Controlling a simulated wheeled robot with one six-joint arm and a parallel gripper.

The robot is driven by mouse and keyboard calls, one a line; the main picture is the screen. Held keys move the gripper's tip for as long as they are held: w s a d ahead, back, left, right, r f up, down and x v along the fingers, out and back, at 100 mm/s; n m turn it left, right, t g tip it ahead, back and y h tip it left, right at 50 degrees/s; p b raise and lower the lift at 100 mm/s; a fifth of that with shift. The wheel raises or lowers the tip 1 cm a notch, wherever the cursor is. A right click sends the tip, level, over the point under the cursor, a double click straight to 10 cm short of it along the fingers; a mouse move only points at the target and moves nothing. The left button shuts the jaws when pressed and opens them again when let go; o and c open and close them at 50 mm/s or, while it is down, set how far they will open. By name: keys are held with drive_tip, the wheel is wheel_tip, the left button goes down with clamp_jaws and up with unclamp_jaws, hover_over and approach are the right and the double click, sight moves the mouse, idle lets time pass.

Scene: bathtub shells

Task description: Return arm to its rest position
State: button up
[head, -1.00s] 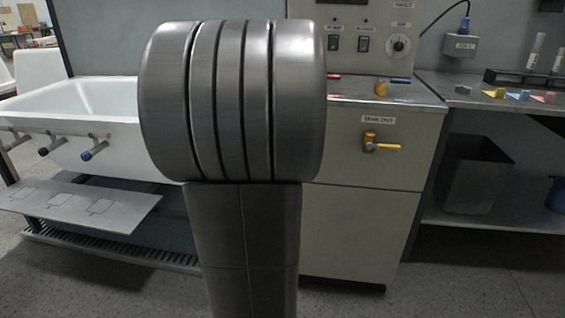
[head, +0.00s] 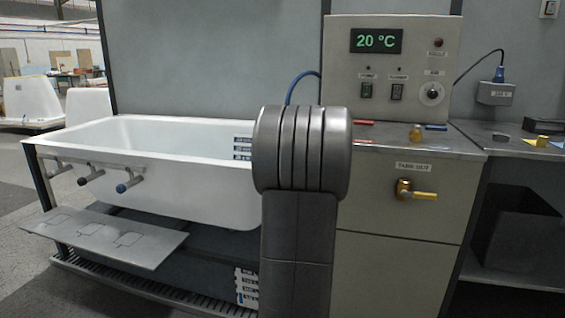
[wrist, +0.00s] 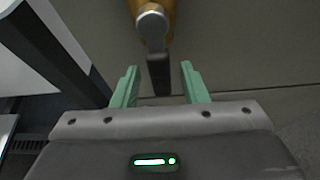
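My arm (head: 300,150) stands in front of the tub's right end and the cabinet in the head view; its upper part is a ribbed grey joint. My gripper is not visible in the head view. In the wrist view my gripper (wrist: 159,66) has two green fingers spread apart, with nothing held. The end of a dark lever (wrist: 158,75) shows in the gap between the fingertips, apart from both. The lever hangs from a brass fitting with a grey knob at the top of the wrist view. I cannot tell how far it is from the fingers.
A white bathtub (head: 85,135) with several pipe valves stands at left, above a grey step plate (head: 100,237). A control cabinet (head: 390,270) with a 20 °C display (head: 376,41) and a brass valve (head: 405,190) is right of my arm. Open floor lies at far left.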

drive_tip(key=shift+w+d+f, duration=0.15)
drive_tip(key=shift+w+f, duration=0.05)
drive_tip(key=shift+w, duration=0.2)
drive_tip(key=p+v, duration=0.3)
drive_tip(key=v, duration=1.1)
drive_tip(key=b+x, duration=0.3)
drive_tip(key=x, duration=1.1)
drive_tip(key=shift+w+f, duration=0.1)
drive_tip(key=shift+w, duration=0.05)
drive_tip(key=shift+s+d+n+h, duration=0.25)
drive_tip(key=shift+d+n+h, duration=0.2)
drive_tip(key=shift+n, duration=0.15)
drive_tip(key=shift+a, duration=0.1)
